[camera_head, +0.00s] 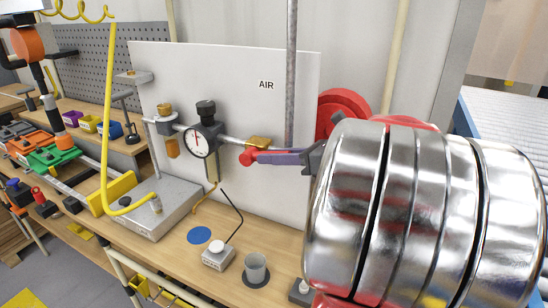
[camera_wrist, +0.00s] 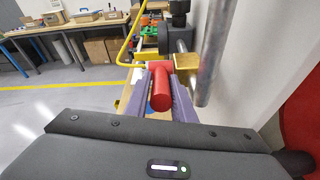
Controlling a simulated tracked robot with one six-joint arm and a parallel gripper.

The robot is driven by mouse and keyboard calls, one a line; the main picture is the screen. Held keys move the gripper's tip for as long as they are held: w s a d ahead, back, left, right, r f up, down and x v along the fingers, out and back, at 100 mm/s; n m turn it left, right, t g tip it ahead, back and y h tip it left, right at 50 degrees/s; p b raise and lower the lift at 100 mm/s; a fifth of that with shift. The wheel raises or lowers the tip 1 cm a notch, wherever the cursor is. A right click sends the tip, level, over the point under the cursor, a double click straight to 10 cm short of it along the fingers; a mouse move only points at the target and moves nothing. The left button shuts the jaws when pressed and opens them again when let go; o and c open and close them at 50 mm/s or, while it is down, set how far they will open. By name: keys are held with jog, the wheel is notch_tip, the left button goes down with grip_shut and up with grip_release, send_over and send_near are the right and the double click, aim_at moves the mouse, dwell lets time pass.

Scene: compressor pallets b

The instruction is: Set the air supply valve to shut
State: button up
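The air supply valve is a brass body (camera_head: 258,143) on the pipe of a white panel marked AIR, and it also shows in the wrist view (camera_wrist: 187,62). Its red handle (camera_head: 247,158) points outward from the valve towards my gripper. In the wrist view the handle (camera_wrist: 161,92) lies between the two purple fingers. My gripper (camera_head: 276,157) is at the handle with one finger on each side, also in the wrist view (camera_wrist: 161,85). Any gap between fingers and handle is too small to tell. The valve's far side is hidden.
A dial gauge (camera_head: 201,141) and dark regulator knob (camera_head: 206,110) are left of the valve. A grey upright pipe (camera_head: 291,70) stands close right of it. A grey cup (camera_head: 256,268) and a small switch box (camera_head: 218,256) stand on the bench below.

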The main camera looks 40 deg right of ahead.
jog(key=shift+o, duration=0.5)
jog(key=shift+s+d, duration=0.1)
jog(key=shift+s+d+r, duration=0.2)
jog(key=shift+s+d, duration=0.05)
jog(key=shift+s, duration=0.3)
jog(key=v, duration=1.2)
jog(key=shift+s, duration=0.1)
jog(key=shift+c, duration=0.5)
